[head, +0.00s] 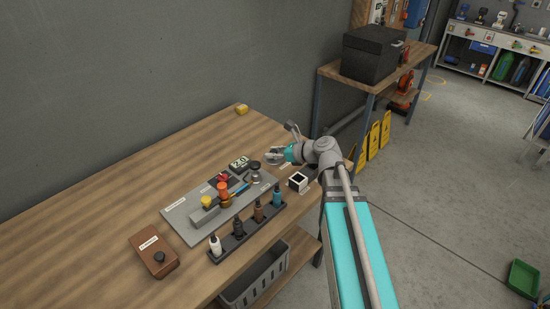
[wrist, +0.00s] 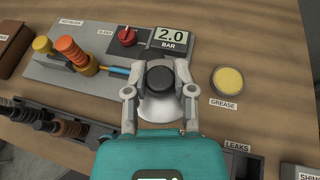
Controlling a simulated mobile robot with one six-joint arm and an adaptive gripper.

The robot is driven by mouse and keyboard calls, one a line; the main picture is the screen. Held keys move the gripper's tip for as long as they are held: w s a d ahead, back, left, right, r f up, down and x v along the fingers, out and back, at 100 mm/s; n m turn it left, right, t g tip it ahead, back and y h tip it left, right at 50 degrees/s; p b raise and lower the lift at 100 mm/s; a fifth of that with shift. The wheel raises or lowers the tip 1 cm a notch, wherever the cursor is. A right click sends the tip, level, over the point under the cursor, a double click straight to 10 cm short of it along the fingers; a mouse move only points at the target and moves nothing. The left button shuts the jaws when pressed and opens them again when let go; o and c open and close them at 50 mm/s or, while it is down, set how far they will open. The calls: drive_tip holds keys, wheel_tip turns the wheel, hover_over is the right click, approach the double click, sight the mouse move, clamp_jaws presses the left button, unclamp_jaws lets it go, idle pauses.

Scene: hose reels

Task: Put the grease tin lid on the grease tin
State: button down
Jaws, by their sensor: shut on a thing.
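The grease tin (wrist: 228,80) is a small round tin with yellow grease showing in its open top. It stands on the wooden table behind its "GREASE" label, to the right of my gripper (wrist: 160,97) in the wrist view. My gripper is shut on the silver grease tin lid (wrist: 165,112), which sits between the two fingers, apart from the tin. In the head view my gripper (head: 277,156) is over the far right of the table. A grey round shape shows at the fingers there; I cannot tell whether it is lid or tin.
A black knob (wrist: 160,75) shows just beyond my fingers. The grey board (head: 182,217) carries a red knob, orange fittings and a 2.0 BAR display (wrist: 172,38). A bottle rack (head: 248,232), a brown box (head: 153,250) and a LEAKS tray (wrist: 240,165) are nearby. The table's left is clear.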

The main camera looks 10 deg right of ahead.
drive_tip(key=shift+d, duration=0.15)
drive_tip(key=d, duration=0.1)
drive_tip(key=d+r+p, duration=0.2)
drive_tip(key=d, duration=0.1)
drive_tip(key=shift+s, duration=0.2)
drive_tip(key=shift+w+a, duration=0.1)
idle(0.3)
drive_tip(key=w+f+b, duration=0.3)
drive_tip(key=w, duration=0.1)
drive_tip(key=w+f+b, duration=0.3)
drive_tip(key=w, duration=0.1)
drive_tip(key=w+f+b, duration=0.3)
drive_tip(key=w, duration=0.2)
drive_tip(key=shift+a, duration=0.3)
